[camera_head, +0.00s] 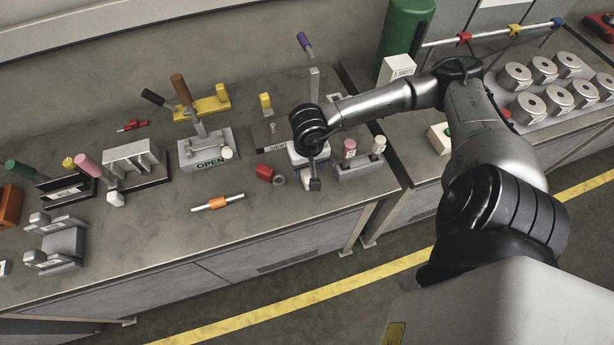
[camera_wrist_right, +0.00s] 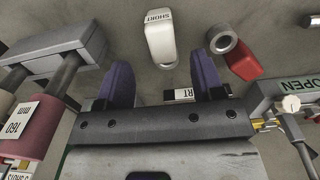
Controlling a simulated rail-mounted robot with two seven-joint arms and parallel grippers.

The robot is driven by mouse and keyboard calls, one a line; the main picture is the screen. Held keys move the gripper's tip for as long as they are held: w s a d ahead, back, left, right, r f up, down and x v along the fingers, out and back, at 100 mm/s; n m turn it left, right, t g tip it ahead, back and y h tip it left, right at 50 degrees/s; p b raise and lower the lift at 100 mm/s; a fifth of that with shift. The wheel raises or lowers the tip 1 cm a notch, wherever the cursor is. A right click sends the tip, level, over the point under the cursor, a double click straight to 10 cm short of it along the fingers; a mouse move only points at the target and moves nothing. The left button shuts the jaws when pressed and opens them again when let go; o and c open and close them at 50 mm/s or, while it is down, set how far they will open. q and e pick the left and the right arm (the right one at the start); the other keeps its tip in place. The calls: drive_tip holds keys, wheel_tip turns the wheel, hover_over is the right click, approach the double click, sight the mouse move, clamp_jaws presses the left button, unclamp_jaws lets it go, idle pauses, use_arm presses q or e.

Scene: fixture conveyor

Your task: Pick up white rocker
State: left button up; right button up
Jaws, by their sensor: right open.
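The white rocker (camera_wrist_right: 160,38) lies on the grey bench in the right wrist view, a rounded white piece with a label reading SHORT. In the head view I cannot pick it out clearly near the gripper. My right gripper (camera_wrist_right: 163,82) has its two dark purple fingers apart, with clear space between the tips. The rocker is just beyond the fingertips, untouched. In the head view the right gripper (camera_head: 313,180) hangs low over the bench, partly hidden by its wrist. A small white labelled piece (camera_wrist_right: 185,95) shows between the fingers. My left gripper is not in view.
A red piece (camera_wrist_right: 243,62) and a grey ring (camera_wrist_right: 222,39) lie close beside the rocker. A fixture with a pink cylinder (camera_head: 349,148) stands right of the gripper. The OPEN fixture (camera_head: 205,150) stands left. An orange-banded rod (camera_head: 217,203) lies near the front.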

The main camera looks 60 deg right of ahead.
sight(308, 174)
drive_tip(key=shift+w+f, duration=0.15)
drive_tip(key=shift+f, duration=2.95)
drive_tip(key=shift+c, duration=0.3)
clamp_jaws()
